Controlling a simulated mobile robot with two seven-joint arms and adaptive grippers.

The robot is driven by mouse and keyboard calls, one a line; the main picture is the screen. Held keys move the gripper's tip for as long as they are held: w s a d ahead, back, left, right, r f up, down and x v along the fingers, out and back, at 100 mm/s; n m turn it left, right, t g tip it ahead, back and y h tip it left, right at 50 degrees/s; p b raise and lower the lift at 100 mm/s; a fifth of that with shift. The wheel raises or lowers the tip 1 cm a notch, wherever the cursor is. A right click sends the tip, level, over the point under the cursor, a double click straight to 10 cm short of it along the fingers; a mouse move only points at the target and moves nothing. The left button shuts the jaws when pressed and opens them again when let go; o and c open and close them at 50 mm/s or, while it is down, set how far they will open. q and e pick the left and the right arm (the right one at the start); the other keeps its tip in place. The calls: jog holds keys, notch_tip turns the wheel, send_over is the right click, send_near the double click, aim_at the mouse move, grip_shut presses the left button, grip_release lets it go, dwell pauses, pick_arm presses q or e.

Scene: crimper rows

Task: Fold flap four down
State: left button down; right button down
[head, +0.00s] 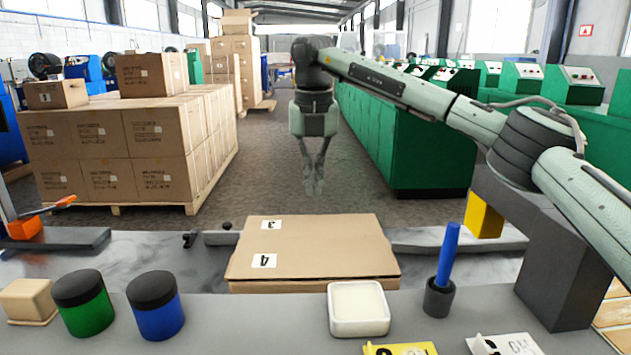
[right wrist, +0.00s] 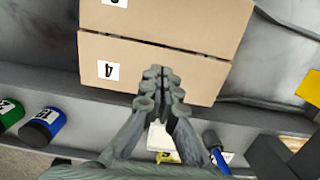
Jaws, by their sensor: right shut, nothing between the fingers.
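A cardboard box (head: 315,285) sits on the bench, its top covered by two flaps. Flap four (head: 330,262), with its "4" label, is on the near side and looks to lie flat. Flap three (head: 325,228), labelled "3", lies flat behind it. In the right wrist view, a seam runs between flap four (right wrist: 180,66) and flap three (right wrist: 170,20). My right gripper (head: 314,190) is shut and empty, pointing down, raised above the box. In the right wrist view its fingertips (right wrist: 160,75) overlap flap four, apart from it. My left gripper is out of view.
A green jar (head: 85,308), a blue jar (head: 157,310) and a tan block (head: 28,300) stand left on the near ledge. A white dish (head: 358,308) and a dark holder with a blue stick (head: 440,290) stand right. A yellow block (head: 483,215) is further right.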

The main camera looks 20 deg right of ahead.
aim_at(315, 239)
jog(key=f, duration=0.6)
jog(key=w+f, duration=0.1)
jog(key=f, duration=0.2)
jog(key=shift+d+f, duration=0.2)
jog(key=shift+f, duration=0.05)
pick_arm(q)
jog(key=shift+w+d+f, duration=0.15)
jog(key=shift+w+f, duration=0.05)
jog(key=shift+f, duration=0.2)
pick_arm(e)
jog(key=shift+f, duration=0.5)
